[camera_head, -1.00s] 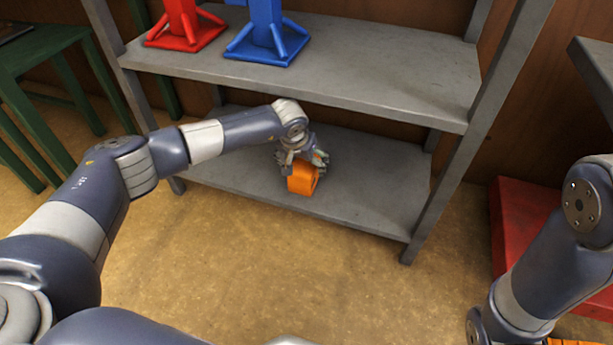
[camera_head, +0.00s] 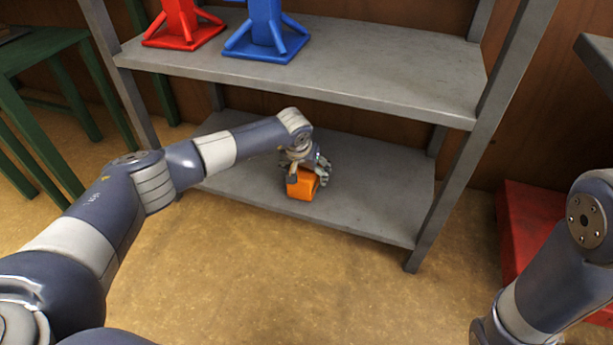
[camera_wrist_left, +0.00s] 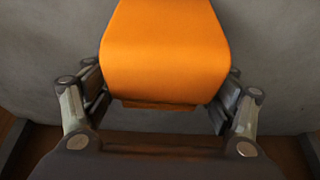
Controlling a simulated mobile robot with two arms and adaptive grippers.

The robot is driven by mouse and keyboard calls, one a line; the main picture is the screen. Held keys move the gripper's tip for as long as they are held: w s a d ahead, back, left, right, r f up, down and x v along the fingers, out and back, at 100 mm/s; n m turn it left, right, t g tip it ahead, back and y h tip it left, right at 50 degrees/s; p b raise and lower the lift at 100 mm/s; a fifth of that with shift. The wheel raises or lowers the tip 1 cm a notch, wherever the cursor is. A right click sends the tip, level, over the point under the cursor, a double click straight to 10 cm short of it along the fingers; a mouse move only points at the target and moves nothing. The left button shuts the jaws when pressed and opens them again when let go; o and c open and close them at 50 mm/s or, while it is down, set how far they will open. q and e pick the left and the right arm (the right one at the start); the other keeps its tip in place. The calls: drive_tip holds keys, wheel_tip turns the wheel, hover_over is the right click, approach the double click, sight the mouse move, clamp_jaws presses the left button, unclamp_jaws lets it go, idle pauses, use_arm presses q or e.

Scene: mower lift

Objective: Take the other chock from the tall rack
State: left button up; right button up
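An orange chock (camera_head: 302,187) sits low at the bottom shelf (camera_head: 375,195) of the tall grey rack, near its front edge. My left gripper (camera_head: 308,177) is down at the chock, with a finger on either side of it. In the left wrist view the chock (camera_wrist_left: 165,50) fills the middle between the two fingers (camera_wrist_left: 160,100) and hides their far ends. Whether the fingers press on it or only stand beside it is not clear. The chock shows no clear lift from the shelf. My right arm shows at the right; its gripper is out of view.
The upper shelf (camera_head: 370,75) carries a red stand (camera_head: 183,30) and a blue stand (camera_head: 262,42) just above my left forearm. A rack post (camera_head: 470,155) stands right of the chock. A green table (camera_head: 40,60) is at left, a red object (camera_head: 530,220) at right.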

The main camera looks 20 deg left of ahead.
use_arm(q)
drive_tip(key=c, duration=1.4)
drive_tip(key=shift+r, duration=0.1)
